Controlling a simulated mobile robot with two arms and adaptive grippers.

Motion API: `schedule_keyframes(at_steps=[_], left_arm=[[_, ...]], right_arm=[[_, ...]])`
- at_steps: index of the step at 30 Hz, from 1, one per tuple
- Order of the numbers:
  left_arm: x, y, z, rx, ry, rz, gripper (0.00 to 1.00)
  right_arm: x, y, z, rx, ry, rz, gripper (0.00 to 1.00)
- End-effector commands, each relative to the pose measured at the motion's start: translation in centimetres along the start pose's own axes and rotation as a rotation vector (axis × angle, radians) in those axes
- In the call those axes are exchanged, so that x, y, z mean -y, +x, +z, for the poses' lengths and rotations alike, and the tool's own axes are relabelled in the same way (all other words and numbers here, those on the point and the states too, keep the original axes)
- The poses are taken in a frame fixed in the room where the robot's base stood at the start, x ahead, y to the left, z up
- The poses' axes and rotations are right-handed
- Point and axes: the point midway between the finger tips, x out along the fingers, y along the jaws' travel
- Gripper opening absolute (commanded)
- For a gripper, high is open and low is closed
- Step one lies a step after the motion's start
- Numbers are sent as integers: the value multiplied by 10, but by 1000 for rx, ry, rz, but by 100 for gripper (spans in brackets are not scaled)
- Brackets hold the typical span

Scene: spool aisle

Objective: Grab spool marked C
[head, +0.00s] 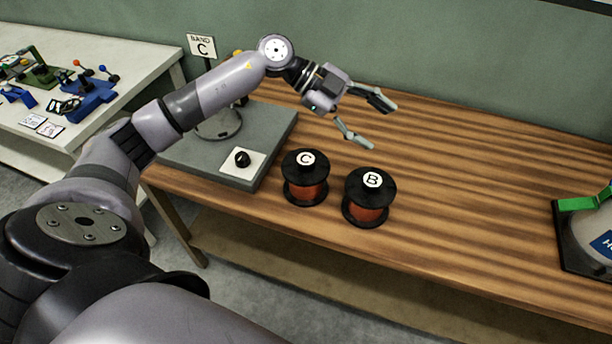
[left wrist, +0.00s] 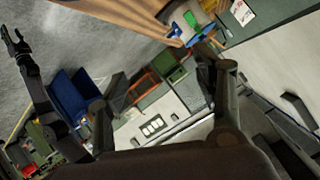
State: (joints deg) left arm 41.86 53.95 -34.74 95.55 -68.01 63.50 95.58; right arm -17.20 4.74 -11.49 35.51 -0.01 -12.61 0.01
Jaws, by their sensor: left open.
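The spool marked C (head: 306,178) stands upright on the wooden bench, with black flanges, copper-coloured winding and a white label on top. The spool marked B (head: 369,197) looks alike and stands close to its right. My left gripper (head: 379,125) is open and empty, above and to the right of spool C, with its fingers pointing right. In the left wrist view neither spool can be made out; the dark gripper fingers there frame the floor and shelving.
A grey platform (head: 276,126) with a black knob (head: 242,158) lies left of spool C. A "BAND C" sign (head: 202,46) stands behind it. The wooden bench (head: 470,170) is clear between.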

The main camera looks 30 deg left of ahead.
Motion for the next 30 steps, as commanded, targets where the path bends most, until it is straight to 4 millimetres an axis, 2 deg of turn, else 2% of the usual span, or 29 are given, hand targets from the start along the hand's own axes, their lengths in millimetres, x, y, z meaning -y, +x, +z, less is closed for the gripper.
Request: schedule_keyframes(at_steps=[1, 3, 6, 9, 12, 14, 17, 30], left_arm=[[1, -29, 20, 117, -41, 60, 62], [-6, -67, 46, 267, -125, 136, 62], [-15, -119, 70, 446, -251, 200, 62], [-23, -158, 83, 568, -351, 231, 62], [-29, -177, 88, 630, -409, 246, 62], [-31, -180, 91, 645, -424, 251, 62], [-37, -170, 98, 648, -428, 255, 62], [-68, -100, 144, 643, -424, 255, 62]], right_arm=[[-1, 0, 0, 0, 0, 1, 40], [-1, 0, 0, 0, -1, 1, 40], [0, 0, 0, -1, -1, 1, 40], [0, -1, -1, -1, -1, 0, 40], [0, -1, -1, -1, 0, 0, 40], [0, -2, -1, -1, 0, 0, 40], [0, -6, -1, -1, 0, 0, 40], [4, -31, -5, -3, 3, -6, 40]])
